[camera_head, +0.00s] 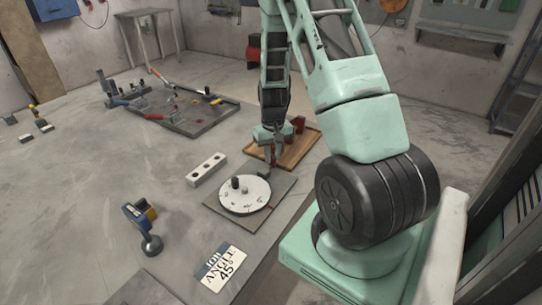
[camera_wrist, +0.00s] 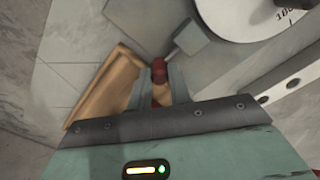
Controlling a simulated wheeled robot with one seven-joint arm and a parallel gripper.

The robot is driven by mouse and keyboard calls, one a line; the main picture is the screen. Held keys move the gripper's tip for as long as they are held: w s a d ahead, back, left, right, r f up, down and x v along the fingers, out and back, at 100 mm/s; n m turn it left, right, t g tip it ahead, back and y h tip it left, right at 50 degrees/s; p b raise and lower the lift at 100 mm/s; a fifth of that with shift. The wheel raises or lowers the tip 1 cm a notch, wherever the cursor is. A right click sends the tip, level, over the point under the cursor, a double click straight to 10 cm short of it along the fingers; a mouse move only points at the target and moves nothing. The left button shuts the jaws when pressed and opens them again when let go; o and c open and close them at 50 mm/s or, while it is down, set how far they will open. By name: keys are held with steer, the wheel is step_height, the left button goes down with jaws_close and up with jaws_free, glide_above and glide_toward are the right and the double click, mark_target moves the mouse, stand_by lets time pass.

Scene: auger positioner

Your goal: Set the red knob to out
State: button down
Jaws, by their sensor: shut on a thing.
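The red knob (camera_wrist: 159,66) shows in the wrist view between my gripper's fingers (camera_wrist: 162,84). My gripper is shut on it. A grey block (camera_wrist: 192,39) lies right beside the knob, towards the dial. In the head view my gripper (camera_head: 272,159) points down at the far right corner of the dial's base plate, and little of the knob can be told from the fingers. The white round dial (camera_head: 238,203) sits on a grey plate and carries a black knob (camera_head: 236,183) and a small pale peg. Whether the red knob stands in or out cannot be told.
A wooden tray (camera_head: 306,152) with red pieces lies close behind my gripper. A white bar with holes (camera_head: 206,170) lies left of the dial.

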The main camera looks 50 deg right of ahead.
mark_target(273, 155)
steer(key=c, duration=1.3)
jaws_free()
steer(key=shift+d, duration=0.35)
steer(key=shift+a, duration=0.1)
step_height(273, 155, up, 18)
steer(key=shift+f, duration=0.25)
steer(key=a+r+n+y, duration=0.15)
steer(key=a+n, duration=0.55)
steer(key=a, duration=2.1)
steer(key=s+a+n, duration=0.6)
steer(key=s+a, duration=0.8)
steer(key=s, duration=0.3)
steer(key=shift+a+f+h, duration=0.15)
steer(key=shift+a+h, duration=0.2)
steer(key=shift+h, duration=0.1)
